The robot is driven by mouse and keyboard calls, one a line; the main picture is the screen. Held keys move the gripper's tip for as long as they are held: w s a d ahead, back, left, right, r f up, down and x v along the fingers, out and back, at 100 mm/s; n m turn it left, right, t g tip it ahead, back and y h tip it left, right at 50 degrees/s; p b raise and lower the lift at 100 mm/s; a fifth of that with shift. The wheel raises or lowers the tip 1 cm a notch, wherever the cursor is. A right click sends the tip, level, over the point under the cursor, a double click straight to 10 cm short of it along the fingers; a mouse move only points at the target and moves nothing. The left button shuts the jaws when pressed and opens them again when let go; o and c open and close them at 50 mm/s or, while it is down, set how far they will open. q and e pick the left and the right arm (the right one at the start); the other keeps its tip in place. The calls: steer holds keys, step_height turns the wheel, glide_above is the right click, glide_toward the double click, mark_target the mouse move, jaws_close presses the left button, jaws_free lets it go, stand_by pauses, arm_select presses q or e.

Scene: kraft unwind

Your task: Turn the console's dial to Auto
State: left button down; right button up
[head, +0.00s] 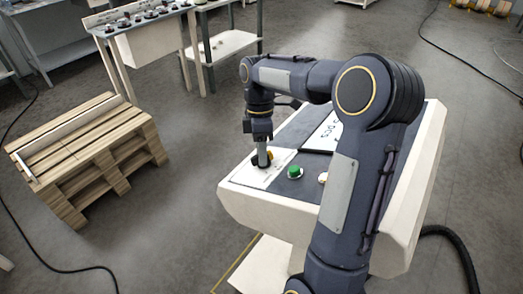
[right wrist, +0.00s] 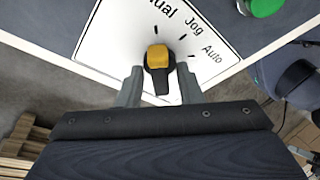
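The console (head: 235,195) has a white label plate with a dial (right wrist: 158,66), which has a yellow top and a black body. The plate reads "...ual", "Jog" and "Auto" in the right wrist view, with a tick by each. The dial's yellow end points up, roughly to the tick by "...ual". In the head view the dial (head: 270,156) is partly behind my right gripper (head: 262,163), which points down at it. In the right wrist view my right gripper (right wrist: 159,83) has one finger on each side of the dial, with small gaps showing. My left gripper is out of view.
A green button (head: 294,172) and a pale button (head: 323,178) sit right of the dial on the console. A wooden pallet (head: 85,150) is on the floor at left. Tables (head: 145,25) stand behind. Black cables lie on the floor.

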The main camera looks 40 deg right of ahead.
steer(key=shift+m, duration=0.4)
steer(key=m, duration=0.1)
steer(key=m+t+h, duration=0.1)
steer(key=m, duration=0.1)
steer(key=shift+s+a+r+m, duration=0.1)
steer(key=shift+a+m, duration=0.05)
steer(key=shift+m, duration=0.15)
steer(key=m+h, duration=0.1)
steer(key=m, duration=0.3)
steer(key=shift+a+t+p, duration=0.1)
steer(key=shift+t+p, duration=0.2)
steer(key=shift+t, duration=0.1)
steer(key=m, duration=0.2)
steer(key=m+h, duration=0.1)
steer(key=m, duration=0.1)
steer(key=shift+a+h, duration=0.1)
steer(key=shift+h, duration=0.2)
steer(key=m+h, duration=0.1)
steer(key=m, duration=0.3)
steer(key=shift+a, duration=0.1)
steer(key=shift+m, duration=0.4)
steer(key=o, duration=0.6)
